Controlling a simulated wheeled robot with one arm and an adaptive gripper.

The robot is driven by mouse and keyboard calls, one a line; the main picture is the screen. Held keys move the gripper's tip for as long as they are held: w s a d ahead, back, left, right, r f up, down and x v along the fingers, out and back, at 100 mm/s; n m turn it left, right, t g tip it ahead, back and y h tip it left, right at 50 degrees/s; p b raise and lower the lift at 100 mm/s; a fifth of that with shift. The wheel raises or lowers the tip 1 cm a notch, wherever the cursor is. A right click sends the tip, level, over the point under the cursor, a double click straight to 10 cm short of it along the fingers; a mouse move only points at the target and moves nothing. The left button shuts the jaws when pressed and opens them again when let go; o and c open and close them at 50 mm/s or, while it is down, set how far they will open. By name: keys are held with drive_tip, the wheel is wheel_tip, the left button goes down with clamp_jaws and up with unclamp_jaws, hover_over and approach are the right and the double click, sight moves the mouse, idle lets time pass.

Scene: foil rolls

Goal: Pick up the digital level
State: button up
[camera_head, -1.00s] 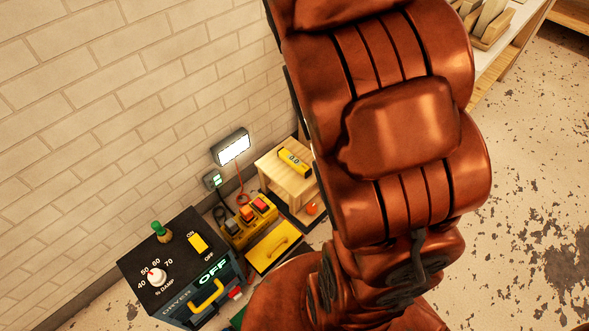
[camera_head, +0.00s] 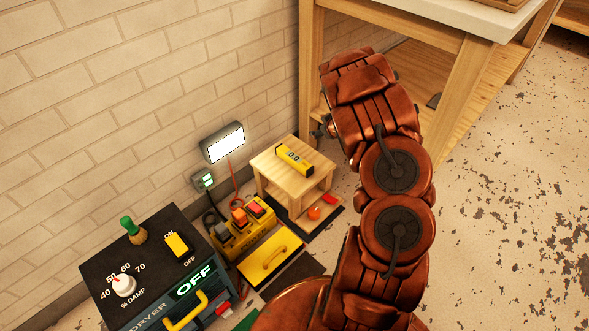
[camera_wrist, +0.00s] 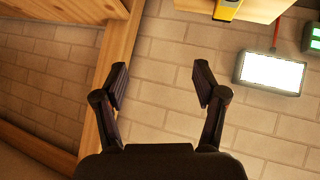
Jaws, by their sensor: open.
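The digital level (camera_head: 294,159) is a yellow bar with a small display reading 0.0. It lies flat on top of a small wooden stand (camera_head: 273,172) near the brick wall. In the wrist view, the end of the yellow level (camera_wrist: 227,9) shows at the top edge, partly cut off. My gripper (camera_wrist: 159,82) is open and empty in the wrist view, with the level beyond and to the right of its fingers. In the head view my arm is right of the stand, and the gripper is mostly hidden behind it.
A lit lamp panel (camera_head: 223,142) is on the wall, left of the stand. A yellow switch box (camera_head: 241,227) and a black dryer unit (camera_head: 150,262) stand nearer on the left. A wooden workbench (camera_head: 450,45) is behind my arm. Open floor (camera_head: 500,220) lies right.

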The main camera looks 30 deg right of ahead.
sight(294, 156)
drive_tip(key=a+f+y+b, duration=0.1)
drive_tip(key=a+f, duration=0.1)
drive_tip(key=f, duration=0.2)
drive_tip(key=a+f+t+y+b, duration=0.1)
drive_tip(key=a+f+y+b, duration=0.1)
drive_tip(key=f, duration=0.2)
drive_tip(key=a+f+t+y+b, duration=0.1)
drive_tip(key=a+f, duration=0.1)
drive_tip(key=f, duration=0.2)
drive_tip(key=shift+w+a+f+n+y+b, duration=0.1)
drive_tip(key=shift+a+f+n+y+b, duration=0.15)
drive_tip(key=shift+n+y+b, duration=0.1)
drive_tip(key=shift+b+x, duration=0.35)
drive_tip(key=shift+x, duration=0.7)
drive_tip(key=shift+f+b+x, duration=0.25)
drive_tip(key=shift+b+x, duration=0.9)
drive_tip(key=shift+x, duration=1.25)
drive_tip(key=shift+w, duration=0.4)
clamp_jaws()
